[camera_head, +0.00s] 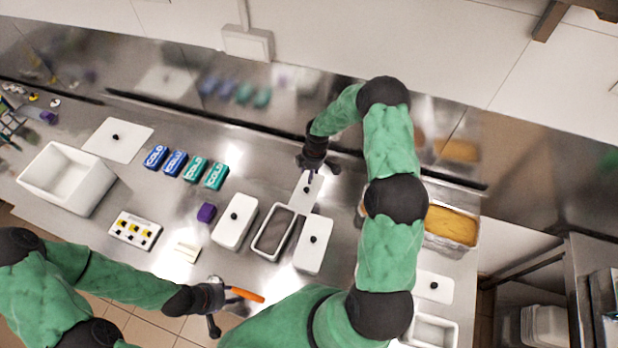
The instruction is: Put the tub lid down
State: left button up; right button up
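Two more white tubs with knobbed lids, the left one (234,222) and the right one (314,245), flank the open tub. My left gripper (215,306) is near the counter's front edge, fingers apart, beside an orange strip (247,295). Contact with the strip is unclear.
A white bin (66,179), a large white lid (118,140), several COLD packs (186,166), a purple block (206,212) and a dotted white tray (134,231) stand left. A pan of yellow food (451,226) is right. The steel wall is close behind my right gripper.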

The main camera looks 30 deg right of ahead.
jog(key=s+a+f+m+y, duration=0.1)
jog(key=s+a+m, duration=0.2)
jog(key=s+a, duration=0.2)
jog(key=s+a+f+m+y, duration=0.1)
jog(key=s+a+m, duration=0.2)
jog(key=a, duration=0.5)
jog(key=s+a+f+m+y, duration=0.1)
jog(key=s+a+f+m, duration=0.1)
jog(key=s+a, duration=0.4)
jog(key=shift+s+a+m, duration=0.3)
jog(key=shift+a+m, duration=0.1)
jog(key=shift+a, duration=0.15)
jog(key=s+a+m, duration=0.4)
jog(key=s+m, duration=0.1)
jog(key=s, duration=0.4)
jog(key=shift+s+r, duration=0.2)
jog(key=shift+r, duration=0.25)
